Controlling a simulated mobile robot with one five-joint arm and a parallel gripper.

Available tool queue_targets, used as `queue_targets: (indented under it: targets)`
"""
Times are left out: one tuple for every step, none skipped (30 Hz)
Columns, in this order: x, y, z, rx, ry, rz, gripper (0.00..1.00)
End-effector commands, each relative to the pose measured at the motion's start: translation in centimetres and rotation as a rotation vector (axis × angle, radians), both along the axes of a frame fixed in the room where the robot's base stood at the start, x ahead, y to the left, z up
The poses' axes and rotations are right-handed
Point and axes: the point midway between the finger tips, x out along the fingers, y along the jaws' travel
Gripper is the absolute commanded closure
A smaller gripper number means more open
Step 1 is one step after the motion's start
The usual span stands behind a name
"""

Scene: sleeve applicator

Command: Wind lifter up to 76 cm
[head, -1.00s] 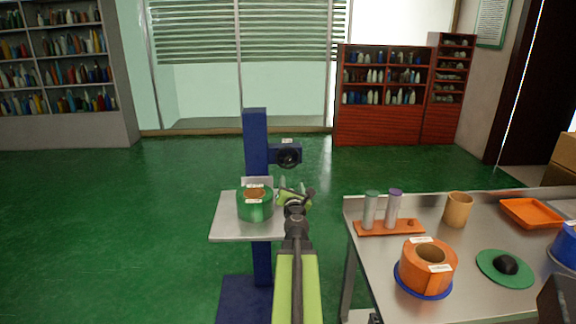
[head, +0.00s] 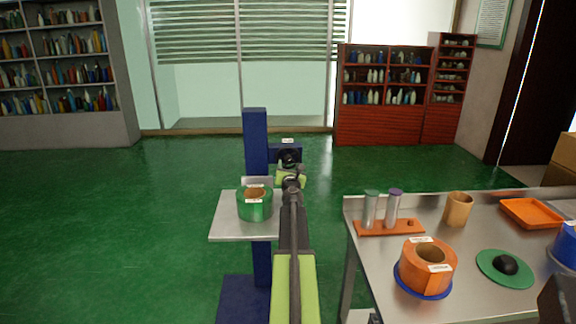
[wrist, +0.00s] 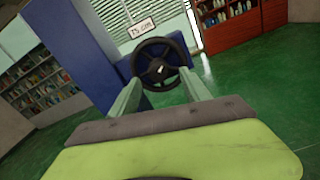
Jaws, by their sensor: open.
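The lifter is a blue column (head: 256,150) on a blue foot, with a grey metal platform (head: 228,222) on it. A green roll with a brown core (head: 255,208) sits on the platform. A black handwheel (wrist: 160,64) is on the blue housing at the column's side, mostly hidden behind my arm in the head view. A white label (wrist: 142,28) by the wheel seems to read 75 cm. My gripper (wrist: 162,88) is open, its two green fingers pointing at the wheel, one toward each side of it. I cannot tell whether they touch it.
A steel table (head: 370,262) stands at the right, holding an orange roll on a blue disc (head: 428,266), an orange rack with two tubes (head: 388,228), a tan cup (head: 458,209) and an orange tray (head: 531,213). Green floor around the lifter is clear.

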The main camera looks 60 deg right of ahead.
Motion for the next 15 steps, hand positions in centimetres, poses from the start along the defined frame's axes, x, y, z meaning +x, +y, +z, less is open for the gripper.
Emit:
queue_targets:
  targets:
    - [0.7, -1.0, 0.0, 0.0, 0.0, 0.0, 0.45]
    - [0.9, -1.3, 0.0, 0.0, 0.0, 0.0, 0.45]
    - [1.2, -1.6, 0.0, 0.0, 0.0, 0.0, 0.45]
    - [1.3, -1.8, 0.0, 0.0, 0.0, 0.0, 0.45]
    - [1.5, -2.0, 0.0, 0.0, 0.0, 0.0, 0.45]
    - [1.6, -2.2, 0.0, 0.0, 0.0, 0.0, 0.45]
    - [1.6, -2.2, 0.0, 0.0, 0.0, 0.0, 0.45]
    - [1.7, -2.3, 0.0, 0.0, 0.0, 0.0, 0.45]
    - [1.7, -2.3, 0.0, 0.0, 0.0, 0.0, 0.45]
    - [1.7, -2.3, 0.0, 0.0, 0.0, 0.0, 0.45]
    - [1.7, -2.3, 0.0, 0.0, 0.0, 0.0, 0.45]
    - [1.6, -2.2, 0.0, 0.0, 0.0, 0.0, 0.45]
    - [1.6, -2.2, 0.0, 0.0, 0.0, 0.0, 0.45]
    - [1.6, -2.2, 0.0, 0.0, 0.0, 0.0, 0.45]
    - [1.6, -2.2, 0.0, 0.0, 0.0, 0.0, 0.45]
